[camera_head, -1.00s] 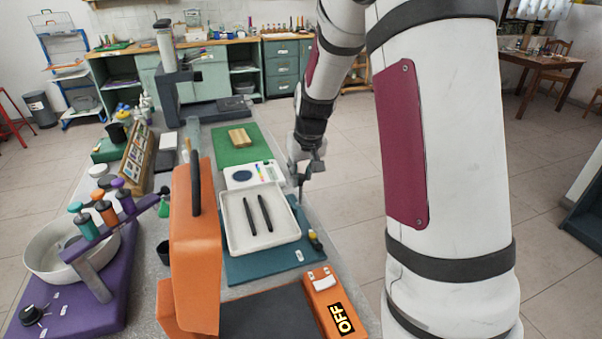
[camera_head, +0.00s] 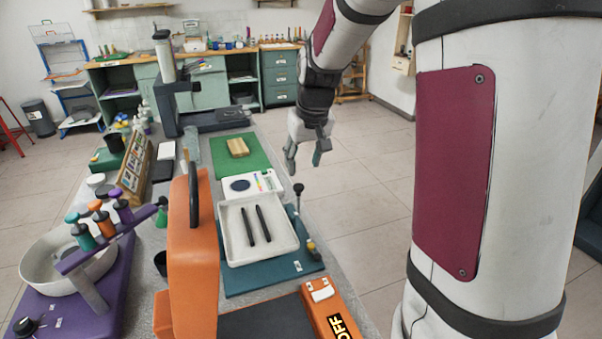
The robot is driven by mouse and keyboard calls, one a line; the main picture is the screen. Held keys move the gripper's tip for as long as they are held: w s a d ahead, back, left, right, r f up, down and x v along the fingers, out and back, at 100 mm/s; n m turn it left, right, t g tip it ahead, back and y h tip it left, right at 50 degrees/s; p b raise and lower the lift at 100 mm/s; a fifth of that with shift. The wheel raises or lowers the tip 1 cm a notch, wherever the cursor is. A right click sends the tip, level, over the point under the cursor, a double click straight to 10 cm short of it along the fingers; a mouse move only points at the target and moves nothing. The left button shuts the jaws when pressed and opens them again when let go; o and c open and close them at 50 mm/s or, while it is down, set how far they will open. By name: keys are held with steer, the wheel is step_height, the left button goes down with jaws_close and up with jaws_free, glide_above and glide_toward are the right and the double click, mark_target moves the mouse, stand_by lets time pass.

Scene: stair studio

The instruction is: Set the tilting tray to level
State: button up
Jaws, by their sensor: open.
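The white tilting tray (camera_head: 233,213) sits on a teal base (camera_head: 270,276) on the bench, with two black sticks (camera_head: 258,225) lying in it. Whether the tray is level or slightly tilted I cannot tell for sure. A lever with a dark knob (camera_head: 298,188) stands upright at the tray's right side. A small yellow and dark part (camera_head: 313,250) is at the base's right edge. My gripper (camera_head: 306,162) is open and empty, above and behind the knob in the picture, apart from it.
An orange machine (camera_head: 190,270) with an "OFF" label stands in front of the tray. A green mat with a wooden block (camera_head: 238,147) and a white device (camera_head: 245,186) lie behind it. A purple stand with bottles (camera_head: 75,310) is at left. Open floor lies right of the bench.

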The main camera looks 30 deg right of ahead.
steer(key=shift+v, duration=1.3)
steer(key=s+a+r+n, duration=0.1)
steer(key=s+a+r, duration=0.5)
steer(key=s+a, duration=0.55)
steer(key=s+a+f+n, duration=0.1)
steer(key=s+a, duration=0.1)
steer(key=s, duration=1.2)
steer(key=shift+a+f+t+y, duration=0.25)
steer(key=shift+a+t+y, duration=0.05)
steer(key=shift+a+t, duration=0.1)
steer(key=shift+s, duration=0.15)
